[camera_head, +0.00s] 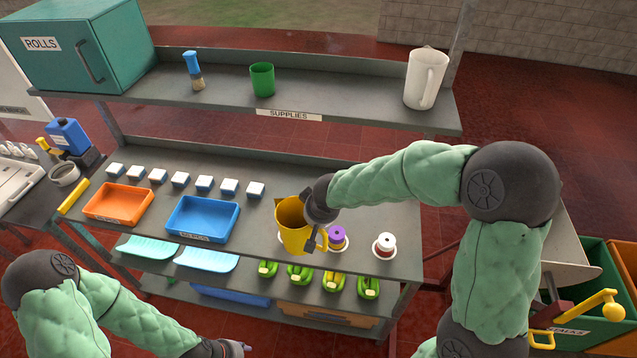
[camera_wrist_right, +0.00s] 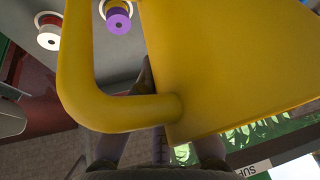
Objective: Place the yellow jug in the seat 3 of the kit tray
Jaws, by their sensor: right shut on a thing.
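The yellow jug (camera_head: 291,222) is at the right part of the middle shelf, roughly upright. My right gripper (camera_head: 314,228) is shut on it at its handle side. In the right wrist view the jug's body (camera_wrist_right: 235,70) and handle (camera_wrist_right: 120,112) fill most of the picture. I cannot tell whether the jug's base touches the shelf. A pale round spot shows partly beside its base. A blue tray (camera_head: 203,238) and an orange tray (camera_head: 118,219) lie to the left. I cannot tell which thing is the kit tray or where seat 3 is. My left gripper (camera_head: 238,347) is low at the bottom, its opening unclear.
A purple spool (camera_head: 337,238) stands close right of the jug, and a white and red spool (camera_head: 384,245) further right. Several small white-topped blocks (camera_head: 181,180) line the shelf's back. Above, the supplies shelf (camera_head: 330,96) holds a green cup (camera_head: 262,79) and a white pitcher (camera_head: 426,79).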

